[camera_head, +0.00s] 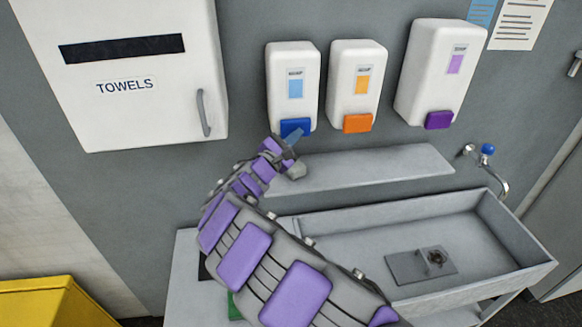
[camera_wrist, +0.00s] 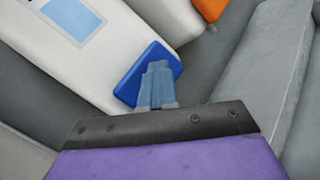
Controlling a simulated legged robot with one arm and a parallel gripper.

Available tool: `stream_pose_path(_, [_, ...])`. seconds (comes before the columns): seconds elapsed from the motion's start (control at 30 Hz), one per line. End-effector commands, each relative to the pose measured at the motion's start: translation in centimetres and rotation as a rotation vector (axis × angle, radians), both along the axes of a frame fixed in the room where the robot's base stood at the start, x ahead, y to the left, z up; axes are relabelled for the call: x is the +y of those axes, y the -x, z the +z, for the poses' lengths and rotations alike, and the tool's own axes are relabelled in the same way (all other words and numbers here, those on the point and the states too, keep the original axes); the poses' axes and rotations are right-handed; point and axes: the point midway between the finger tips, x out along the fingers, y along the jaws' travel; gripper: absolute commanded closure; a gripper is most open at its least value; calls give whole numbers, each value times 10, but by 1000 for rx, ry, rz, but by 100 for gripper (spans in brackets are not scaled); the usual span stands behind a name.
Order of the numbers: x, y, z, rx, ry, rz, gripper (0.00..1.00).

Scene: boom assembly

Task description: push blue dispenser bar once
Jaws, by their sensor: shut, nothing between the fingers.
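The blue dispenser bar (camera_head: 295,127) sits at the bottom of the leftmost white soap dispenser (camera_head: 292,85), which has a light blue label. My gripper (camera_head: 294,137) is shut, with its blue-grey fingers right in front of the bar and overlapping it from below. In the wrist view, the shut fingers (camera_wrist: 157,84) lie over the middle of the blue bar (camera_wrist: 138,75), and parts of the bar show on both sides. I cannot tell whether the fingertips touch the bar. The white dispenser body (camera_wrist: 105,45) also shows in the wrist view.
Dispensers with an orange bar (camera_head: 357,123) and a purple bar (camera_head: 439,120) hang to the right. A narrow grey shelf (camera_head: 375,168) is below them, above a sink (camera_head: 500,235). A white towel cabinet (camera_head: 130,75) is at the left, and a yellow bin (camera_head: 45,300) stands at lower left.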

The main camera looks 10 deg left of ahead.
Motion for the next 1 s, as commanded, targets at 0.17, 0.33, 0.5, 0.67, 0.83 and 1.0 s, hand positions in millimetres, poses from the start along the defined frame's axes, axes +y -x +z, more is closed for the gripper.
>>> stream_pose_path(0.17, [1, -2, 0, 0, 0, 1, 100])
stream_pose_path(0.33, [2, -4, 0, 1, 0, 2, 100])
stream_pose_path(0.5, [3, -6, -1, 1, 1, 2, 100])
stream_pose_path(0.67, [4, -8, -1, 3, 1, 2, 100])
stream_pose_path(0.83, [4, -8, -1, 2, 2, 3, 100])
stream_pose_path(1.0, [3, -3, -1, 0, 4, 3, 100])
